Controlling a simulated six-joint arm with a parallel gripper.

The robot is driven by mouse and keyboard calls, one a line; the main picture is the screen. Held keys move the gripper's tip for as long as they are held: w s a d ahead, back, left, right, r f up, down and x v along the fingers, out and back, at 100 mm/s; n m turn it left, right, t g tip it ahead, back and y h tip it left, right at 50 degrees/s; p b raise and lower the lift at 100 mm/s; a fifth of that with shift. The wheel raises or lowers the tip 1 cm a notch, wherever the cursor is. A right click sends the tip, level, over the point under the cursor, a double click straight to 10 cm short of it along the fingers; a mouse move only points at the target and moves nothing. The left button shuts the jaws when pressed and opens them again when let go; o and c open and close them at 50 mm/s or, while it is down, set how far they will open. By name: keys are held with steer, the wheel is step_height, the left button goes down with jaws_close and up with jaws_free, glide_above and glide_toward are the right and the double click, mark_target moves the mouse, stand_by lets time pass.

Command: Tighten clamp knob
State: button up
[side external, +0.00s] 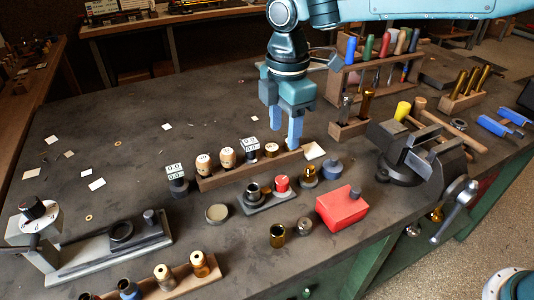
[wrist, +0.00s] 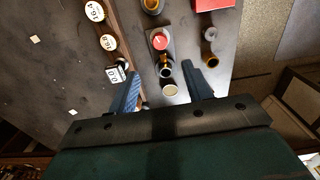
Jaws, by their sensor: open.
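A small grey fixture (side external: 270,201) on the bench holds a red-topped knob (side external: 282,183) and a dark ring-shaped cup (side external: 254,193). The red knob also shows in the wrist view (wrist: 159,41), above the space between my fingers. I cannot tell for certain that it is the clamp knob. Another dark knob (side external: 32,207) tops a white dial on the gauge stand at the lower left. My gripper (side external: 285,136) points down above the wooden rack, behind the fixture. It is open and empty; its blue fingers also show in the wrist view (wrist: 162,70).
A wooden rack (side external: 232,174) of round gauges stands under my gripper. A red block (side external: 342,208), brass cup (side external: 277,236) and round lid (side external: 217,213) surround the fixture. A bench vise (side external: 411,153) and tool racks stand right.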

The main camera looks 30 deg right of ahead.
mark_target(282, 180)
steer(key=shift+n, duration=0.6)
steer(key=shift+f, duration=0.1)
step_height(282, 180, down, 14)
steer(key=shift+r, duration=0.15)
stand_by(0.4)
steer(key=c, duration=1)
